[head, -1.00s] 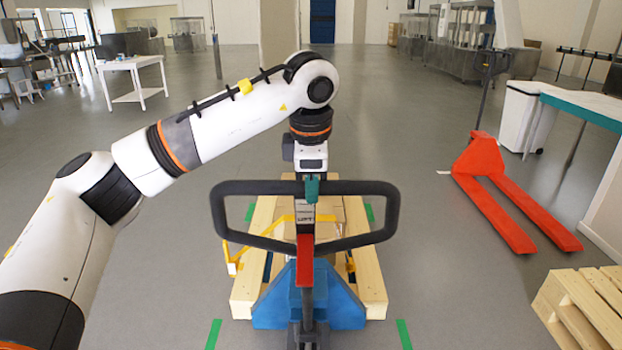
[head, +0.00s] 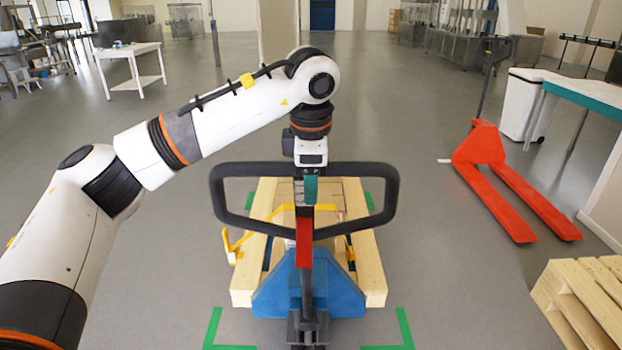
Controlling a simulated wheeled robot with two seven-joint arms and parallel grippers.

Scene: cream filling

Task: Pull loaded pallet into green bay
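The loaded wooden pallet (head: 371,270) sits on the blue pallet jack (head: 270,295), with a tan load mostly hidden by the handle and my arm. Green floor marks outline the bay: near corners (head: 212,330) and (head: 404,330) lie in front of the pallet, and far marks (head: 250,200) and (head: 370,200) show beside its far part. My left gripper (head: 310,178) is at the middle of the top bar of the jack's black loop handle (head: 389,205) and looks shut on it; the fingertips are partly hidden. My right gripper is not in view.
A red pallet jack (head: 484,150) stands to the right. A wooden pallet (head: 585,300) lies at the lower right. A white bin (head: 522,105) and a teal-edged table (head: 580,98) are at the right. Floor is clear left of the loaded pallet.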

